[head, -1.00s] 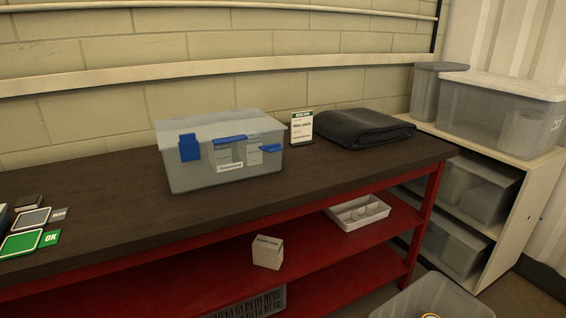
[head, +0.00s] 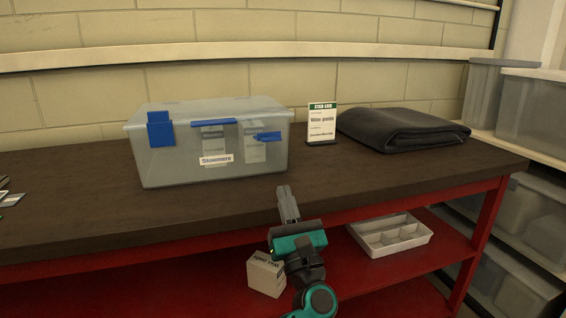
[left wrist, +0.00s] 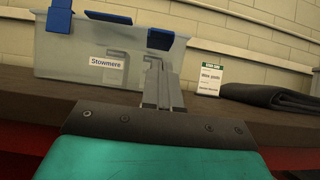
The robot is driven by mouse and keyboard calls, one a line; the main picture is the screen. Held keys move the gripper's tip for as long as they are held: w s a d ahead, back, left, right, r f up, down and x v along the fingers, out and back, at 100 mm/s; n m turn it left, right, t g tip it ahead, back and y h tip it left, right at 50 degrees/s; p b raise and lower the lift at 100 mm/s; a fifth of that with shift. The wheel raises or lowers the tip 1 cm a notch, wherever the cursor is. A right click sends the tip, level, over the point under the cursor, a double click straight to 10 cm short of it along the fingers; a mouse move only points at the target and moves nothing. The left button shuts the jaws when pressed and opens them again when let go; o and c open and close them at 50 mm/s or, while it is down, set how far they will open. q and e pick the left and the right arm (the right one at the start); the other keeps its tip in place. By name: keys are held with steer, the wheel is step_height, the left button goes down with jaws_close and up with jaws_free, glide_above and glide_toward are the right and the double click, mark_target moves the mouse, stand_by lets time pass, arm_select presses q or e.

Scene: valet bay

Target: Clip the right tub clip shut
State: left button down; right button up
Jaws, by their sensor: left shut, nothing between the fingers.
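The left clip (head: 160,130) lies down flat against the tub front. My left gripper (head: 284,190) is shut and empty, in front of and below the right clip, apart from it. In the left wrist view the fingers (left wrist: 156,65) point up at the right clip (left wrist: 160,39) and hide part of the tub behind them. My right gripper is not in view.
Below, the red shelf holds a white divided tray (head: 392,236) and a small box (head: 264,275). Storage bins stand at the far right.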

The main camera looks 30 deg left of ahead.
mark_target(269, 141)
arm_select(q)
steer(key=p+x, duration=0.1)
steer(key=x, duration=0.9)
steer(key=shift+s+r, duration=0.1)
steer(key=shift+s, duration=0.05)
stand_by(0.3)
